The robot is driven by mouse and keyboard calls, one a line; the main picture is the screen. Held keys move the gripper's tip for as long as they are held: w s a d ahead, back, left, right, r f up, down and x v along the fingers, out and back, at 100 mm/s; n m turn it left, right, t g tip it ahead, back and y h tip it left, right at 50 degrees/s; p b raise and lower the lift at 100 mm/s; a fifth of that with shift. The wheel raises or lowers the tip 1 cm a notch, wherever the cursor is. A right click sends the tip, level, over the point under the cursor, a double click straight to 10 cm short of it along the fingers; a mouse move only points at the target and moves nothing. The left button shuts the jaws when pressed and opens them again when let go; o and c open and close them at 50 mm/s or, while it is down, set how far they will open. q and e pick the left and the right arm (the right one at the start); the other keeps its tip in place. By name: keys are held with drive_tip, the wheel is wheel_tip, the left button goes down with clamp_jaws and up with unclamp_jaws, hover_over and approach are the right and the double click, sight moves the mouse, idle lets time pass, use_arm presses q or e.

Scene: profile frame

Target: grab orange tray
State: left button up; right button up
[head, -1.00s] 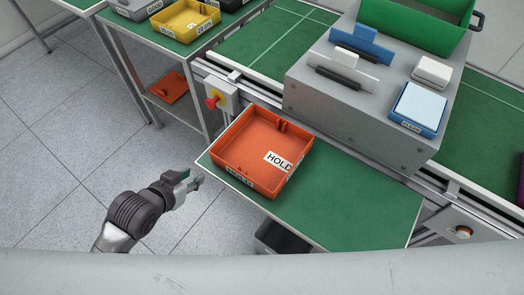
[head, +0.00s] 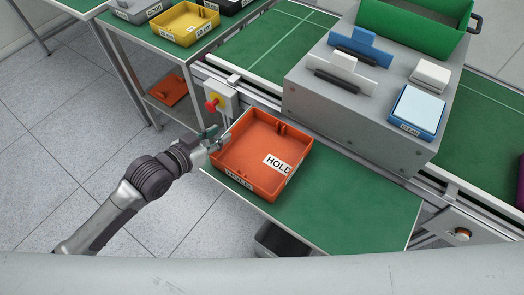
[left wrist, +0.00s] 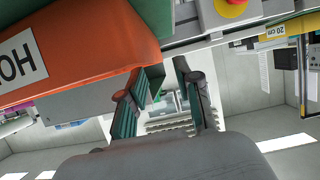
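The orange tray (head: 262,160), with a HOLD label on its floor and front, sits on the green-topped side table (head: 355,205). My left gripper (head: 219,139) is at the tray's left rim in the head view. In the left wrist view, the fingers of my left gripper (left wrist: 167,76) stand apart, with the orange tray (left wrist: 95,48) upside down at the upper left, close by one finger. I cannot tell whether that finger touches the tray or whether its wall lies between the fingers. My right gripper is not in view.
A grey box (head: 365,105) with blue and white items stands behind the table. A red and yellow stop button (head: 214,104) sits just behind the tray's left corner. A yellow tray (head: 185,22) is on the rear table. Floor at the left is free.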

sight(231, 130)
use_arm(q)
drive_tip(key=shift+p+x, duration=0.5)
drive_tip(key=shift+x, duration=2.5)
drive_tip(key=shift+s+d, duration=0.15)
drive_tip(key=shift+s, duration=0.1)
clamp_jaws()
